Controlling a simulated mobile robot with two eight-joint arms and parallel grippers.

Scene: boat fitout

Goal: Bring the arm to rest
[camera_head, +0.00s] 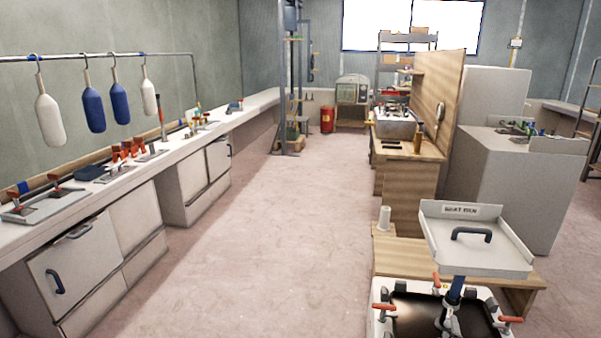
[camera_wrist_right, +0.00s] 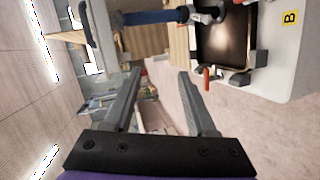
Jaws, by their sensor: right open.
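My right gripper (camera_wrist_right: 160,72) shows in the right wrist view, its two grey fingers spread apart with nothing between them. I cannot make it out clearly in the head view. Past its fingertips, the wrist view shows a blue post (camera_wrist_right: 155,17) and a dark-centred tray (camera_wrist_right: 226,30) with red-handled clamps, both apart from the fingers. My left gripper is in neither view.
A white sign tray with a dark handle (camera_head: 472,258) stands on the blue post (camera_head: 455,288) above the clamp-edged tray (camera_head: 378,318) at front right. A wooden bench (camera_head: 400,258) is behind it. White cabinets (camera_head: 95,262) line the left. The middle floor (camera_head: 265,225) is clear.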

